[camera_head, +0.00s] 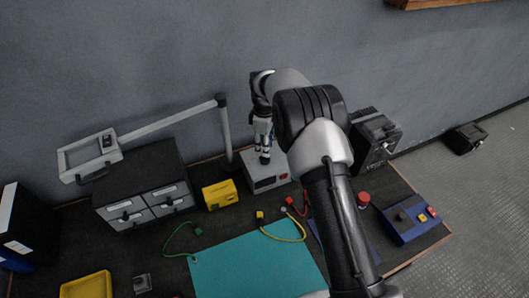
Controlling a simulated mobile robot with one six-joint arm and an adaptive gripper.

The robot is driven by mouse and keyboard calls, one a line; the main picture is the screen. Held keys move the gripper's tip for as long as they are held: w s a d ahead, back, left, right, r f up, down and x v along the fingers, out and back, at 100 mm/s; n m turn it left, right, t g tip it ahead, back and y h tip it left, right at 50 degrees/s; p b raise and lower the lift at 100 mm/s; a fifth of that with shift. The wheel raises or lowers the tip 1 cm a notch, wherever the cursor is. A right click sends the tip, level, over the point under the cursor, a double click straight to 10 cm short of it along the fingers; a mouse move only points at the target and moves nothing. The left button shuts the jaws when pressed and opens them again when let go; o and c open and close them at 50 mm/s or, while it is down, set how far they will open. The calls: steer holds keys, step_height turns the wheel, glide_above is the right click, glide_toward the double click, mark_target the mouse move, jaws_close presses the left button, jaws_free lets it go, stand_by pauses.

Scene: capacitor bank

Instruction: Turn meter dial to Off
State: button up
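My gripper (264,158) points down at the back of the table, in front of or on top of a light grey box instrument (270,183) with a dark front panel. I cannot tell whether it touches the box, or whether its fingers are open or shut; they are small and dark here. No meter dial can be made out. A small yellow box (220,195) stands just left of the grey box and could be the meter, but its face is too small to read.
A dark drawer cabinet (148,190) and a jointed lamp (170,122) stand left. A teal mat (255,262), yellow lead (290,238) and green lead (172,240) lie in front. A black unit (372,142) and blue control box (410,217) are right. My arm hides the table's middle right.

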step_height(320, 180, up, 7)
stand_by(0.6)
steer(key=s+d+r+m+t, duration=0.1)
steer(key=s+d+r+m, duration=0.3)
steer(key=s+r, duration=0.55)
steer(key=s+d+r+m+t, duration=0.1)
steer(key=s+d+r+m, duration=0.35)
steer(key=r, duration=0.75)
steer(key=s+d+f+m+t, duration=0.1)
steer(key=s+d+m, duration=0.1)
steer(key=s, duration=1.1)
steer(key=s+d+f+m+t, duration=0.1)
steer(key=s+d+m, duration=0.2)
steer(key=s, duration=1)
steer(key=shift+s+m+t, duration=0.2)
steer(key=shift+m+t, duration=0.1)
steer(key=shift+m, duration=0.35)
